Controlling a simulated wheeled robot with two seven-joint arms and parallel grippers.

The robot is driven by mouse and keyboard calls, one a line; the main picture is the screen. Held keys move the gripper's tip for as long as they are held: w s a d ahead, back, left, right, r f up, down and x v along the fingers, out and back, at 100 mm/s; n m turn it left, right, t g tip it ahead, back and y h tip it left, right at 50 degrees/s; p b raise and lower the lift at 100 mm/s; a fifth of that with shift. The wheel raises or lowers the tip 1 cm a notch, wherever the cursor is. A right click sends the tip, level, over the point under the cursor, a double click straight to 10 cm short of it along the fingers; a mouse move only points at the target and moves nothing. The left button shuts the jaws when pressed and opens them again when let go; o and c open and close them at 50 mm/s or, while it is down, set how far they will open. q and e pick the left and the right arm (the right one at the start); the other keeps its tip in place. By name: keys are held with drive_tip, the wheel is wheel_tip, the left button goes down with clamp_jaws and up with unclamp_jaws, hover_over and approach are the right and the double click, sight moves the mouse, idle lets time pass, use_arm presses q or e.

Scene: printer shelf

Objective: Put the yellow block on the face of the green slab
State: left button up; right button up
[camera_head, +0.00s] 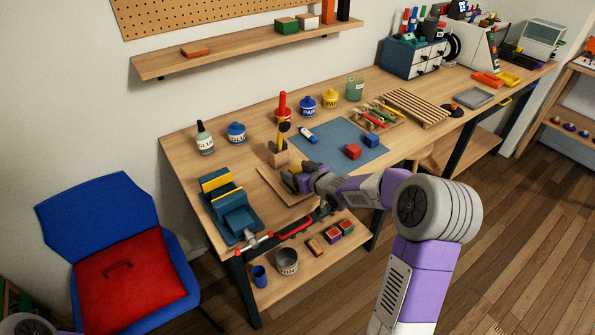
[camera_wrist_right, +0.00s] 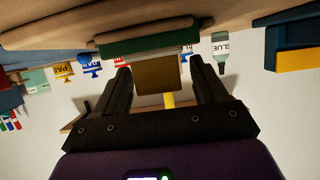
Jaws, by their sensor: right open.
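In the right wrist view, which is upside down, my right gripper (camera_wrist_right: 160,85) is open, with one dark finger on each side of the yellow block (camera_wrist_right: 156,75). The block looks olive in shadow. It appears against the pale edge of the green slab (camera_wrist_right: 150,42); I cannot tell whether they touch. In the head view, my right gripper (camera_head: 297,180) is low over a wooden board at the table's front edge and largely hides this spot. I cannot make out the block or slab clearly there. My left gripper is out of view.
A blue vise (camera_head: 232,212) stands left of the right gripper. A wooden tool holder (camera_head: 278,155) is just behind it. Glue bottles and paint jars stand behind.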

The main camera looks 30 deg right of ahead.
drive_tip(key=shift+r, duration=0.2)
drive_tip(key=p+v, duration=0.4)
drive_tip(key=v, duration=0.8)
drive_tip(key=shift+s+f, duration=0.1)
